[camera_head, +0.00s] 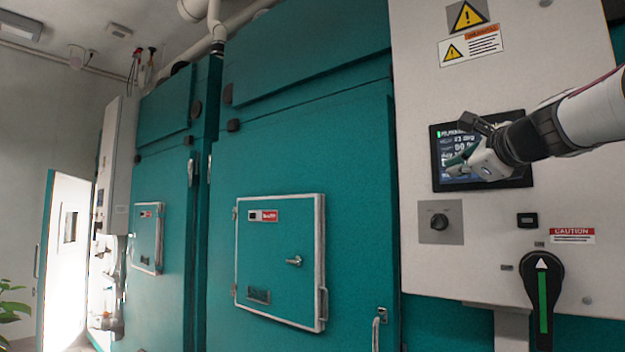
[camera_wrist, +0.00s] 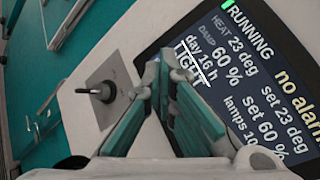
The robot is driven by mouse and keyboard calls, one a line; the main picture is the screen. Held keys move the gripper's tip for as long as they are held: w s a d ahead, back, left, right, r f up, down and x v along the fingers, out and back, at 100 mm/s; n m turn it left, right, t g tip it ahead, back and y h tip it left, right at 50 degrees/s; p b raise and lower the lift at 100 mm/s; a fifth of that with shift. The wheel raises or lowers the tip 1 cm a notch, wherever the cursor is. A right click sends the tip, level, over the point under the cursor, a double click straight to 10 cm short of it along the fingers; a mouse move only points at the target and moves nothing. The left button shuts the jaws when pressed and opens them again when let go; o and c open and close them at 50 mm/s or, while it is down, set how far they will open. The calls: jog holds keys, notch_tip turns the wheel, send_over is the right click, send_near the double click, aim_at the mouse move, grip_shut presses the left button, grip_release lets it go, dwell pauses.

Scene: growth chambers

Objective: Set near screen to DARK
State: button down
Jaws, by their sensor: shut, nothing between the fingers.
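The near screen (camera_head: 448,143) is a dark panel on the white control cabinet at the right of the head view. It also fills the right of the wrist view (camera_wrist: 243,72), tilted. It reads RUNNING, no alarm, HEAT 23 deg, DAMP 60 %, day 16 h and lamps 10 with the rest cut off. A line that looks like LIGHT, beside a white line, is partly hidden by a finger. My gripper (camera_head: 453,169) is shut and empty in front of the screen's lower left. In the wrist view its fingertips (camera_wrist: 164,62) overlap the screen's left edge; I cannot tell whether they touch.
A black knob (camera_head: 439,221) on a grey plate sits below the screen. A large black handle with a green stripe (camera_head: 542,292) is lower right. Warning labels (camera_head: 467,17) are above. Teal chamber doors (camera_head: 300,150) stand left, with a small hatch (camera_head: 280,268).

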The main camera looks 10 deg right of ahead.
jog(key=shift+s+a, duration=0.25)
jog(key=shift+a, duration=0.1)
jog(key=shift+a, duration=0.1)
jog(key=shift+s+a+p, duration=0.25)
jog(key=shift+s+a, duration=0.55)
jog(key=shift+a, duration=0.15)
jog(key=shift+s+a+p, duration=0.2)
jog(key=shift+s+a, duration=0.55)
jog(key=shift+a, duration=0.2)
jog(key=shift+d, duration=0.1)
dwell(0.5)
